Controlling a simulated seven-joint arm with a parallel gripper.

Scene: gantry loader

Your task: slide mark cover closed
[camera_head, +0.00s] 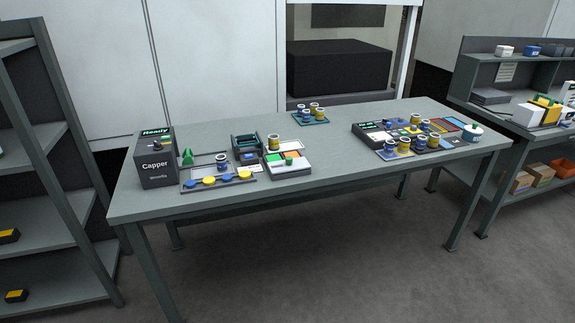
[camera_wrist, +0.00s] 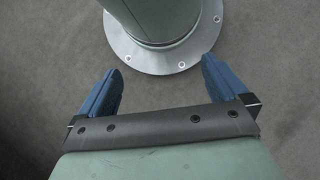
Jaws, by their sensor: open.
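I cannot tell for sure which part is the mark cover. A small white device (camera_head: 290,168) with orange and green parts on top stands on the front middle of the table. A dark open-framed device (camera_head: 245,147) stands just behind and left of it. Both are too small to show whether a cover is open or shut. My gripper (camera_wrist: 160,67) shows only in the wrist view, with its two blue fingers spread wide and nothing between them. It points at the grey floor, away from the table devices.
The grey table (camera_head: 340,170) also bears a dark Capper box (camera_head: 158,160) at left, a lid tray (camera_head: 218,182), and a jar group on a green mat (camera_head: 311,122). More jars and a dark panel (camera_head: 372,132) stand at right. Shelves flank the table.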

